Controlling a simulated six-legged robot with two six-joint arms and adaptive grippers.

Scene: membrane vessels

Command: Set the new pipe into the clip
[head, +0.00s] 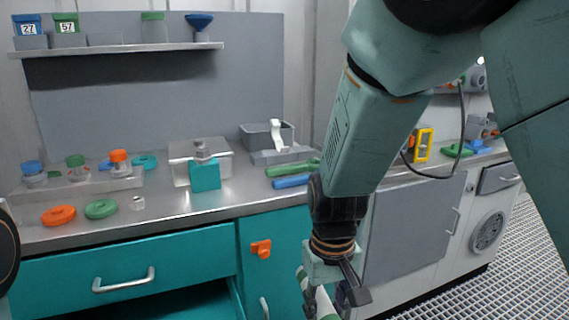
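A white pipe with green stripes (325,303) shows at the bottom edge, under my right gripper (332,291). It lies between the dark fingers, which appear shut on it. Its lower part is cut off by the frame. An orange clip-like fitting (261,248) is fixed on the teal cabinet door, to the left of and above the pipe, apart from it. I cannot tell for sure that this is the task's clip. My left gripper is not in view; only a dark rounded part of my arm shows at the left edge.
The steel counter (165,208) carries colored rings, capped jars, a teal block (205,175) and green and blue tools (291,174). A teal drawer (120,275) is at lower left, with an open one below it. Grated floor (500,285) lies at right. My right arm hides part of the counter.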

